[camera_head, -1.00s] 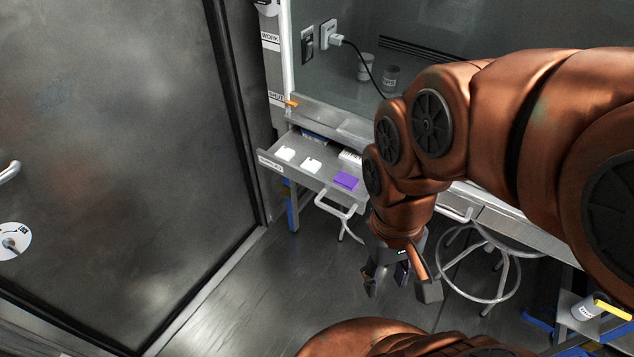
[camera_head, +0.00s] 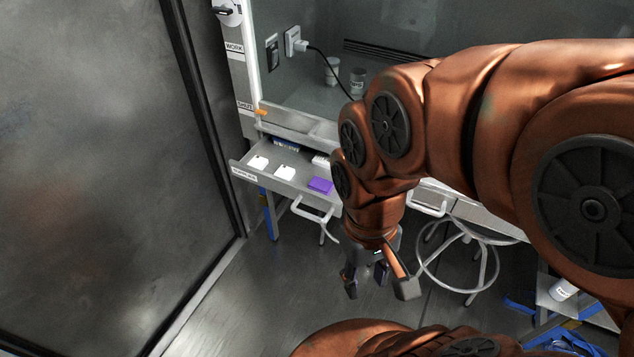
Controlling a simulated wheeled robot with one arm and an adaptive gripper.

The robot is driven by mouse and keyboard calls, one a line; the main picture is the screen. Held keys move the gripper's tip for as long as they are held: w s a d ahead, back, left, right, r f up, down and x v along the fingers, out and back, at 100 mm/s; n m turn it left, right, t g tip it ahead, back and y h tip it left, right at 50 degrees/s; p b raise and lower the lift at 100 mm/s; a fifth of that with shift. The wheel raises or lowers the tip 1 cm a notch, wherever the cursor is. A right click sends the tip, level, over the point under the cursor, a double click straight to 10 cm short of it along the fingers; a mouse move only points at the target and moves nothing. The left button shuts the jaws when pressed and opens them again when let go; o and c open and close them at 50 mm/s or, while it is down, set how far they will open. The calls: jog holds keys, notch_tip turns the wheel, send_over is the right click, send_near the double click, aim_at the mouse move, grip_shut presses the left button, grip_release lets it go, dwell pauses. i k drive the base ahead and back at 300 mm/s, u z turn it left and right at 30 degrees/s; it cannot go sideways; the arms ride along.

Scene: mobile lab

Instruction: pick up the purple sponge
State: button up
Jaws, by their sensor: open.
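The purple sponge (camera_head: 320,185) lies flat in the open drawer (camera_head: 240,166) below the work surface, at the drawer's right front part. My gripper (camera_head: 378,290) hangs lower right of the sponge in the picture, in front of the drawer and pointing down. Its fingers are spread and hold nothing. The gripper and the sponge are clearly apart.
Two white pieces (camera_head: 258,162) (camera_head: 285,173) lie left of the sponge in the drawer. A drawer handle (camera_head: 312,211) sticks out at the front. A round stool (camera_head: 455,285) stands right of my gripper. A large door panel (camera_head: 90,180) fills the left. Open floor lies between.

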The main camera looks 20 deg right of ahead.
aim_at(324, 186)
jog(key=u, duration=2.6)
jog(key=k, duration=0.5)
jog(key=z, duration=1.2)
